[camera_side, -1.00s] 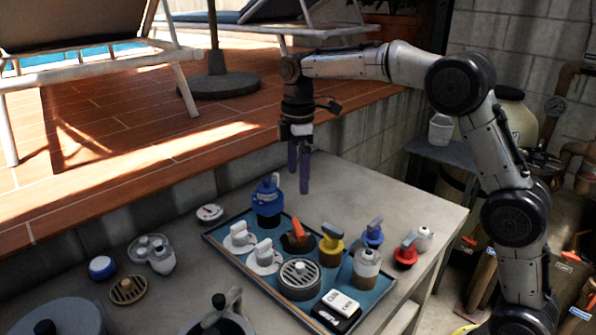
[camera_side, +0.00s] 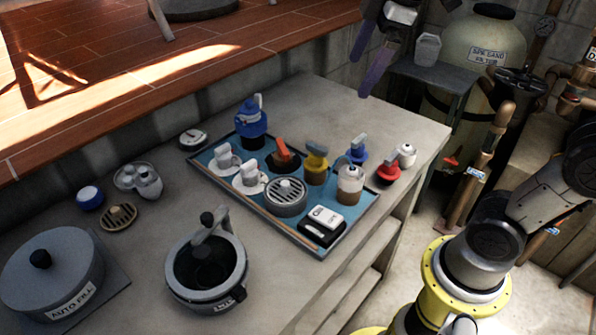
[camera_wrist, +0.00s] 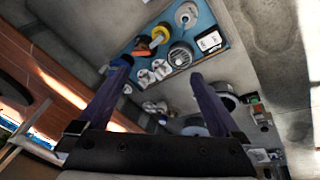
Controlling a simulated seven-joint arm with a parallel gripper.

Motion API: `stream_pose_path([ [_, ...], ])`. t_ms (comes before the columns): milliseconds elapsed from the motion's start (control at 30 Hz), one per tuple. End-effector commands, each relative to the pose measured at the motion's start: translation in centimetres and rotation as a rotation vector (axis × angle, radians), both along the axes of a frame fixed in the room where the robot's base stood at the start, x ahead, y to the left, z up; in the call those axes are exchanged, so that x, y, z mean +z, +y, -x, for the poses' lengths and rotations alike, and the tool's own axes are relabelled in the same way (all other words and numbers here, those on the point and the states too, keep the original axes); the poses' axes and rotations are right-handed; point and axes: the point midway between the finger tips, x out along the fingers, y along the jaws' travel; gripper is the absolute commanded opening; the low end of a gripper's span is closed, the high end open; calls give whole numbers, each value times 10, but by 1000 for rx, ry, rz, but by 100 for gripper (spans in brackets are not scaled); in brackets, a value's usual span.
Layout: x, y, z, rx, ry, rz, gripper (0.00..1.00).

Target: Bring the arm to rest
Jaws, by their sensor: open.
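My gripper (camera_side: 374,62) hangs at the top of the side view, above and behind the far end of the counter. Its two purple fingers are apart with nothing between them. In the wrist view the open fingers of my gripper (camera_wrist: 160,95) frame the counter and the blue tray below. Most of my arm above the gripper is out of the side view; a lower part shows at the right.
A blue tray (camera_side: 349,234) on the counter (camera_side: 322,104) holds several valves, caps and fittings. A side table (camera_side: 440,73) and tank (camera_side: 478,40) stand behind.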

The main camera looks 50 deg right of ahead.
Motion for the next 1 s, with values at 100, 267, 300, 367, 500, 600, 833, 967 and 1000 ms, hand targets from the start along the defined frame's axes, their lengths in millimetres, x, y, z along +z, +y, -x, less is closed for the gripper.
stream_pose_path([
  [100, -14, 0, 48, -124, -61, -48, 100],
  [267, -52, -1, 100, -328, -124, -138, 100],
  [300, -64, -1, 110, -382, -134, -163, 100],
  [367, -81, -1, 121, -461, -142, -200, 100],
  [500, -113, -1, 131, -632, -125, -270, 100],
  [600, -112, -1, 127, -696, -144, -305, 100],
  [833, -111, -1, 126, -724, -145, -318, 100],
  [967, -111, -1, 126, -723, -145, -318, 100],
  [1000, -111, -1, 126, -723, -145, -318, 100],
])
